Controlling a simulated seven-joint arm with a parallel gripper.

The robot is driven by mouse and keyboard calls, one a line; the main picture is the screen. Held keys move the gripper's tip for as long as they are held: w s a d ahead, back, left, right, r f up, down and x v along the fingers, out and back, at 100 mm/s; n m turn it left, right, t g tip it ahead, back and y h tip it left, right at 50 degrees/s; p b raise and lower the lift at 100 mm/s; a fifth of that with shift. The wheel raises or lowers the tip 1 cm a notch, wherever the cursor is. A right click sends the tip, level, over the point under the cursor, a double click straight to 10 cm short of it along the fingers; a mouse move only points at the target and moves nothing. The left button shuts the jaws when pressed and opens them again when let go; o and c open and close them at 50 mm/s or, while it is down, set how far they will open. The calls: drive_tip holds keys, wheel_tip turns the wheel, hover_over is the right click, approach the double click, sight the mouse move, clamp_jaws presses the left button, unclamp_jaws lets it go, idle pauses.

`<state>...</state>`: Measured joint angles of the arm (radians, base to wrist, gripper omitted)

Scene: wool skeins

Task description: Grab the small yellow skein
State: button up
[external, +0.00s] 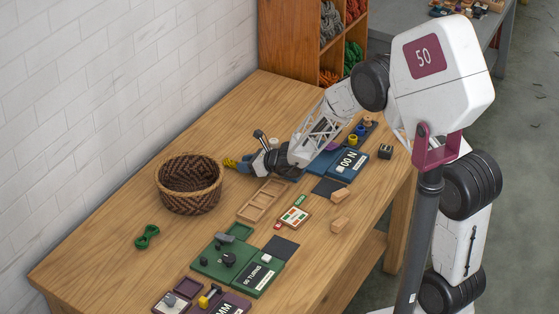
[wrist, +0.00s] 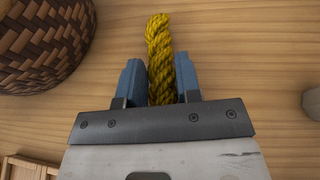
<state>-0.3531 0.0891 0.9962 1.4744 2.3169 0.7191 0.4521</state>
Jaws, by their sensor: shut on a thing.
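The small yellow skein (wrist: 160,60) is a twisted length of wool. In the wrist view it lies lengthwise between the two blue fingers of my gripper (wrist: 160,80), which is shut on it, and its far end sticks out past the fingertips. In the external view the skein (external: 230,163) shows at the tip of my gripper (external: 243,164), just right of the basket. I cannot tell whether the skein touches the table or is lifted a little.
A brown woven basket (external: 189,202) stands just left of my gripper; its side also shows in the wrist view (wrist: 40,45). A green skein (external: 147,237) lies at the front left. Wooden trays (external: 263,200), green boards (external: 225,257) and small blocks lie along the right side.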

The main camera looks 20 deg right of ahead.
drive_tip(key=shift+r, duration=0.1)
drive_tip(key=shift+r, duration=1.8)
drive_tip(key=s+d, duration=0.2)
drive_tip(key=s, duration=0.2)
drive_tip(key=s+d, duration=0.2)
drive_tip(key=s, duration=0.3)
drive_tip(key=s+d+r, duration=0.1)
drive_tip(key=s+d, duration=0.1)
drive_tip(key=s, duration=0.3)
drive_tip(key=shift+s+d+r, duration=0.1)
drive_tip(key=shift+s+d, duration=0.15)
drive_tip(key=shift+d, duration=0.15)
